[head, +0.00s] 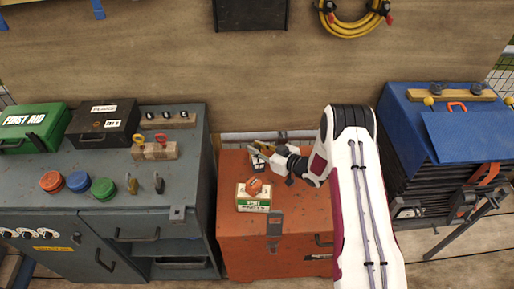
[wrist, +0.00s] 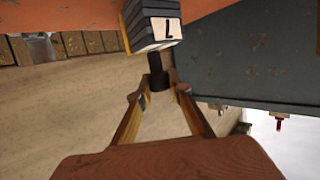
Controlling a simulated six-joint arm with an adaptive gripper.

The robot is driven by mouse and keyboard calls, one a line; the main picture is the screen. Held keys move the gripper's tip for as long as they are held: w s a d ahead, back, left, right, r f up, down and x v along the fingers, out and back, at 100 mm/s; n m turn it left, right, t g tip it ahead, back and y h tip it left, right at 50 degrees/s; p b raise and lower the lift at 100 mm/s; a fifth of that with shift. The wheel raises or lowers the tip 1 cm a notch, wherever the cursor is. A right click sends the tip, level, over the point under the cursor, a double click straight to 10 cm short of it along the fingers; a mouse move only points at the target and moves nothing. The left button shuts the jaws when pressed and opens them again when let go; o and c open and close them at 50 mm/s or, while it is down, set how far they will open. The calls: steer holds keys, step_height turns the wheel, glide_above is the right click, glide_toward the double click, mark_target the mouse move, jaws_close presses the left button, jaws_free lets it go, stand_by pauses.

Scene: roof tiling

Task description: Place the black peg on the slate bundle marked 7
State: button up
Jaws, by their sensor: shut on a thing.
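My gripper (wrist: 161,93) is shut on the black peg (wrist: 156,70), which stands out from between the fingertips in the wrist view. A dark layered slate bundle (wrist: 135,26) with a white label shows just beyond the peg. Its mark looks like an upside-down 7. The peg's far end meets the bundle's edge in the picture; I cannot tell whether they touch. In the head view my gripper (head: 259,149) is over the back of the orange chest (head: 270,236), with the small dark bundle (head: 259,165) just below it. The peg cannot be made out there.
A white and green vent parts box (head: 253,204) with an orange item on top stands in front of the bundle. A grey cabinet (head: 55,180) with several tools and pots is at left. A blue-covered stack (head: 468,134) is at right.

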steer(key=shift+f, duration=0.1)
steer(key=o, duration=0.8)
steer(key=shift+s+d+r, duration=0.35)
steer(key=shift+s+d, duration=0.1)
steer(key=shift+d, duration=0.05)
steer(key=v, duration=1)
steer(key=shift+s+d, duration=0.15)
steer(key=shift+s, duration=0.1)
steer(key=shift+w+r, duration=0.1)
steer(key=shift+r, duration=0.15)
